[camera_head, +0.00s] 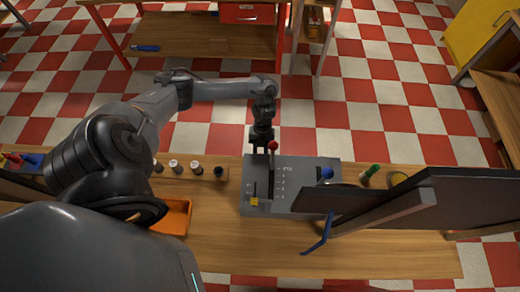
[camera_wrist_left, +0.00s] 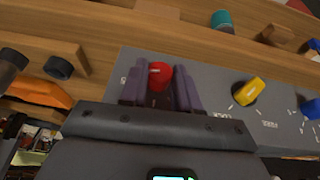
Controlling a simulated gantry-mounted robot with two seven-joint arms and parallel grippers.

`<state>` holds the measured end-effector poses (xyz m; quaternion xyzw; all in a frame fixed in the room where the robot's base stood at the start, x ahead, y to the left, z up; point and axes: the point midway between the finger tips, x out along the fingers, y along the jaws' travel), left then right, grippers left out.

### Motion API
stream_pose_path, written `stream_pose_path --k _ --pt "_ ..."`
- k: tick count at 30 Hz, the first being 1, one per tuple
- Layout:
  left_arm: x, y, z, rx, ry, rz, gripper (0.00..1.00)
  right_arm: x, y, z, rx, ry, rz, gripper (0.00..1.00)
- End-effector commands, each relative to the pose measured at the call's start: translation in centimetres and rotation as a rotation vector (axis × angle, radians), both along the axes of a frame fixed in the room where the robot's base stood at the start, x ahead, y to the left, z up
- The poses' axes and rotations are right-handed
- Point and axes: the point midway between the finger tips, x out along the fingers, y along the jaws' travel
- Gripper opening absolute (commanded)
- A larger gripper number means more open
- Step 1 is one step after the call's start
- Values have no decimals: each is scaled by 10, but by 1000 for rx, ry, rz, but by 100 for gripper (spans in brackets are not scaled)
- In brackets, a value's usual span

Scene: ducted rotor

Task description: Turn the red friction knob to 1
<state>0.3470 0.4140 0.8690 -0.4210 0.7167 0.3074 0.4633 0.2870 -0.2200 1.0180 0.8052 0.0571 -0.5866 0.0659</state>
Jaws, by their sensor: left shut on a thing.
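A grey control panel (camera_head: 300,190) lies on the wooden bench. It carries a red knob (camera_head: 272,146) at its far edge, a yellow knob (camera_head: 254,201) at the near left and a blue knob (camera_head: 326,173) at the right. My left gripper (camera_head: 263,142) reaches the far edge of the panel. In the left wrist view the red knob (camera_wrist_left: 160,75) sits between the two purple fingers of my left gripper (camera_wrist_left: 160,90), which is shut on it. The yellow knob (camera_wrist_left: 248,92) stands clear beside them. The scale marks by the red knob are too small or covered to read. My right gripper is out of view.
A row of small dark cylinders (camera_head: 197,168) and an orange bin (camera_head: 175,217) lie left of the panel. A green piece (camera_head: 369,172) lies behind. The bench front is mostly bare.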

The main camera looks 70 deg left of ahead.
Motion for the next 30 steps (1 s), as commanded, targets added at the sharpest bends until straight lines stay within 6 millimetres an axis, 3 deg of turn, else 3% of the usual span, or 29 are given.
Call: stream_pose_path --k 16,30 --pt "8 -2 3 128 239 0 1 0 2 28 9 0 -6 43" --pt "11 -4 -3 215 413 0 1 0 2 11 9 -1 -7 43"
